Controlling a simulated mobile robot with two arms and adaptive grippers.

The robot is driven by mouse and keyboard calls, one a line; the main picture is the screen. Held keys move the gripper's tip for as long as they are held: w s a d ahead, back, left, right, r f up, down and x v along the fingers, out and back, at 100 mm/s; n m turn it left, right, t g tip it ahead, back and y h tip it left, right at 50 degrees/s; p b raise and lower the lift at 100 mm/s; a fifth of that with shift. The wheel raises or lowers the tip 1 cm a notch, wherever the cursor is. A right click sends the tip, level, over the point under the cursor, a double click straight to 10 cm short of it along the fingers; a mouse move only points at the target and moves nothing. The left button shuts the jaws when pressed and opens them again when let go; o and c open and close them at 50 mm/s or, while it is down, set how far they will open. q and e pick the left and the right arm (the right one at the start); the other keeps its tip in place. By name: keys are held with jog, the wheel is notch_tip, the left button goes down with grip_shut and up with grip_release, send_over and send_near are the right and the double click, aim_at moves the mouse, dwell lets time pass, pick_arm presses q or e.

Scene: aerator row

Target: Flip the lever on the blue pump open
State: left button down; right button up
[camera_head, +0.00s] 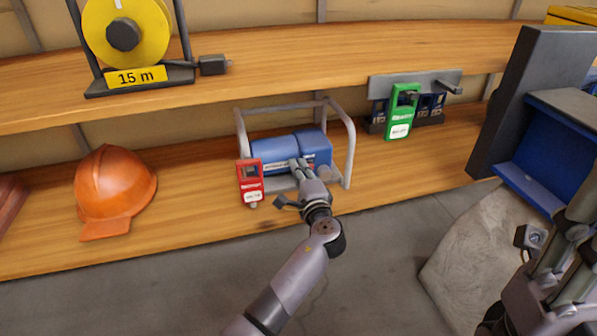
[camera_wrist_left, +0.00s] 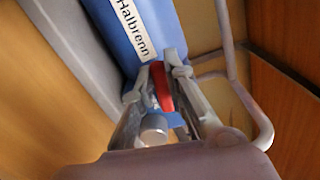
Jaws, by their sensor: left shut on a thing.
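The blue pump (camera_head: 262,151) sits inside a grey tube frame (camera_head: 350,150) on the lower wooden shelf. In the left wrist view its blue body (camera_wrist_left: 158,42) carries a white label reading "Halbrenn". A red lever (camera_wrist_left: 162,88) shows between the fingers in that view. My left gripper (camera_head: 299,168) reaches the front of the pump; its fingers (camera_wrist_left: 160,90) are shut on the red lever. The fingers hide much of the lever, and the head view hides it too. My right gripper (camera_head: 572,225) is at the lower right, away from the pump; its finger opening is unclear.
A red tag device (camera_head: 249,183) hangs at the pump's left front. An orange helmet (camera_head: 115,185) is at left. A green tag device (camera_head: 401,112) hangs farther right. A yellow cable reel (camera_head: 125,35) stands above. A blue bin (camera_head: 550,155) is at right.

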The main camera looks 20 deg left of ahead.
pick_arm(q)
jog(key=c, duration=1.6)
grip_release()
jog(key=v, duration=1.2)
jog(key=shift+d+f, duration=0.1)
